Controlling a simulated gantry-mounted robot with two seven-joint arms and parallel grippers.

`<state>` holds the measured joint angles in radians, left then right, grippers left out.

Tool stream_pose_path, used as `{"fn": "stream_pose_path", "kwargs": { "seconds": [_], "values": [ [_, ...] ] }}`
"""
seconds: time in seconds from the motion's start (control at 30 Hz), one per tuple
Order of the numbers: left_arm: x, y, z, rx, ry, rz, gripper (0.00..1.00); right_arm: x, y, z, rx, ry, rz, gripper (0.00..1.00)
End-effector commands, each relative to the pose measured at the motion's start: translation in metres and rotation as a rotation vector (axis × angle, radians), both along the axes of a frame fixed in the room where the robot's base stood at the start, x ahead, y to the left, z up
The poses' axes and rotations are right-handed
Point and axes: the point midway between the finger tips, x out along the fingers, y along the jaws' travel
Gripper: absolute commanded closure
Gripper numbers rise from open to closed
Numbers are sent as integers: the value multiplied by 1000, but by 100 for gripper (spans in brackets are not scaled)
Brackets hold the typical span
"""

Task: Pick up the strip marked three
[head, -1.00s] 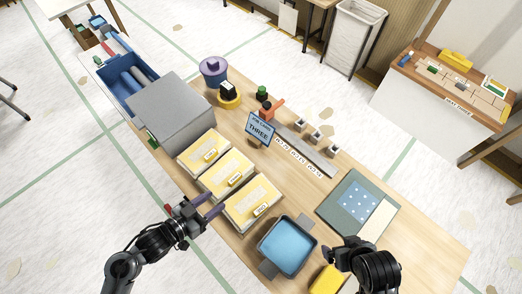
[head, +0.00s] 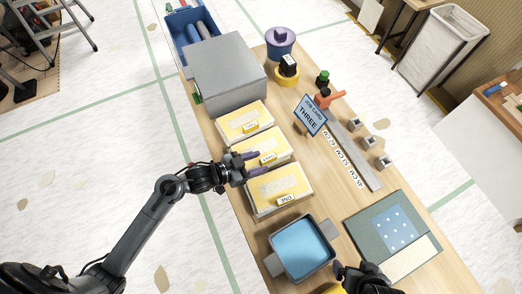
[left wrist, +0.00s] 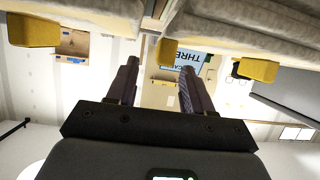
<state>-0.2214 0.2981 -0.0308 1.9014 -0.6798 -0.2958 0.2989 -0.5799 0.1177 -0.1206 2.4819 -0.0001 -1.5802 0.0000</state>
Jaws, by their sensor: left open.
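Three pale strips with yellow tags lie in a row of shallow trays: a near one (head: 275,183), a middle one (head: 262,143) and a far one (head: 243,118). A blue card (head: 311,116) reads "THREE". My left gripper (head: 255,163) is open and empty at the middle tray's tag. In the left wrist view its two fingers (left wrist: 158,85) are apart, with a yellow tag (left wrist: 167,52) ahead between them. My right gripper (head: 362,277) is at the bottom edge; its jaws are unclear.
A grey box (head: 225,70) stands beyond the far tray. A blue tray (head: 301,248) stands at the near end, beside a green mat (head: 365,225). A long grey ruler (head: 352,150) and small metal blocks (head: 369,142) lie right of the card.

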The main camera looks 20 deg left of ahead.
Motion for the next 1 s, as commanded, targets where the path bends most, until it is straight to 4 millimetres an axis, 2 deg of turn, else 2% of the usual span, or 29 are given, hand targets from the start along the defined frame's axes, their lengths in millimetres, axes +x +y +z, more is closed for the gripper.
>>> {"fn": "stream_pose_path", "kwargs": {
  "seconds": [0.4, 0.73, 1.0],
  "values": [
    [36, -23, -15, -1, 0, 1, 49, 0, -2, -5, -9, 1, 4, 5],
    [39, -27, -18, 1, 0, 0, 49, 0, -1, -6, -4, 1, 1, 5],
    [39, -26, -18, 2, 0, 1, 89, 0, 0, -6, 2, 2, -3, 5]
  ]
}}
